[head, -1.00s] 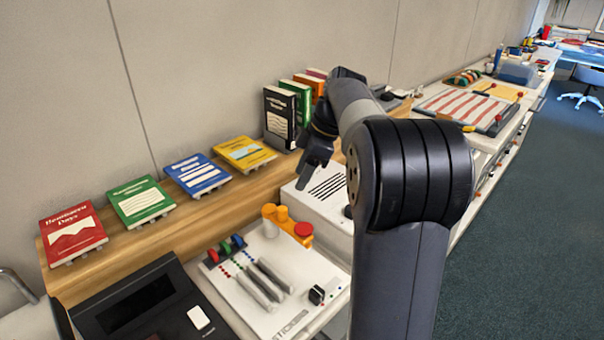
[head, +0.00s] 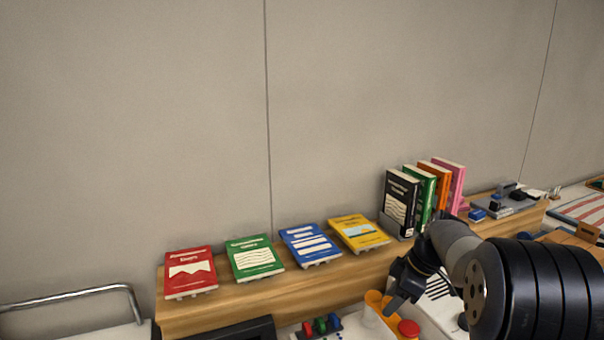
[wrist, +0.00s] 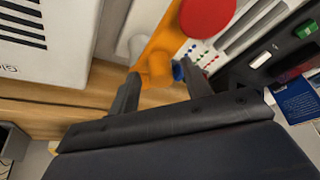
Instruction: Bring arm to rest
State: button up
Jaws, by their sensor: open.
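My gripper (wrist: 160,88) is open in the wrist view, with its two dark fingers apart and nothing held between them. An orange piece with a red round top (wrist: 207,14) shows beyond the fingertips; I cannot tell whether they touch it. In the head view my gripper (head: 396,295) hangs at the front of the wooden shelf (head: 240,303), by the orange piece (head: 378,300). My arm reaches in from the lower right.
Red (head: 190,272), green (head: 254,257), blue (head: 310,245) and yellow (head: 357,233) books lie on the shelf. Upright books (head: 401,203) stand to their right. A white slotted box (wrist: 45,40) is beside the gripper. A metal rail (head: 75,292) is at left.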

jog(key=shift+r, duration=0.1)
jog(key=v, duration=1.1)
jog(key=x, duration=1)
jog(key=shift+f, duration=0.3)
jog(key=shift+a+f, duration=0.25)
jog(key=shift+s+a+r+m+t, duration=0.15)
jog(key=shift+a+m+t, duration=0.25)
jog(key=shift+m, duration=0.5)
jog(key=shift+s+a+m, duration=0.1)
jog(key=shift+a+m, duration=0.15)
jog(key=shift+m, duration=0.45)
jog(key=shift+h, duration=0.3)
